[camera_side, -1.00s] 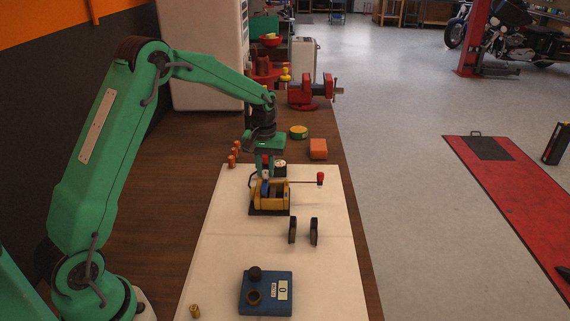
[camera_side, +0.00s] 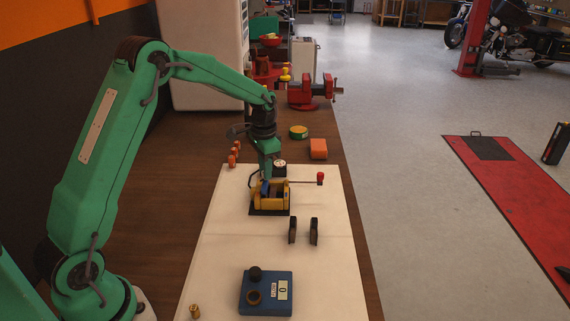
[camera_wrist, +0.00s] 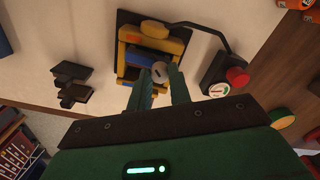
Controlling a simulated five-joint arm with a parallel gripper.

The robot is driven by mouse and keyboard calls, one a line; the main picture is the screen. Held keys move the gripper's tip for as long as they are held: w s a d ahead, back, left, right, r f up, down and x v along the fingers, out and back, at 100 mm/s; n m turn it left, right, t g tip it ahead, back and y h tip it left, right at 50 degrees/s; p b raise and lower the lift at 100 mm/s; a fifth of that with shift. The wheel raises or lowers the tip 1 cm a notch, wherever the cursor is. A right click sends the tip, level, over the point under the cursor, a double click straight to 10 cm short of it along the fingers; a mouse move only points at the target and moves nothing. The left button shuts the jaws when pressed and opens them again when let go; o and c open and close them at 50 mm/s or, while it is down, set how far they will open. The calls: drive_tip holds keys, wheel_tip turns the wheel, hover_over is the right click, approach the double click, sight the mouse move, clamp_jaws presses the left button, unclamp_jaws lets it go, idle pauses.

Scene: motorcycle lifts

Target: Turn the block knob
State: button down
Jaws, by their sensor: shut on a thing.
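The yellow block (camera_side: 271,195) with a blue piece inside stands on a dark base on the pale mat (camera_side: 225,240). In the wrist view the yellow block (camera_wrist: 176,40) is at the top centre, and a small round grey knob (camera_wrist: 158,70) sits at its near end. My gripper (camera_wrist: 160,80) points down at the block, its two green fingers on either side of the knob, shut on it. In the side view my gripper (camera_side: 266,178) is over the back of the block, and the knob is hidden there.
A gauge (camera_side: 280,165) with a red button (camera_wrist: 237,77) stands close behind the block. A red-tipped rod (camera_side: 320,178) sticks out right. The mat's left front is mostly clear.

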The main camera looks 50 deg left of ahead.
drive_tip(key=m, duration=1.3)
drive_tip(key=shift+m, duration=0.4)
drive_tip(key=m, duration=1.4)
drive_tip(key=c, duration=1.3)
unclamp_jaws()
drive_tip(key=shift+r, duration=0.15)
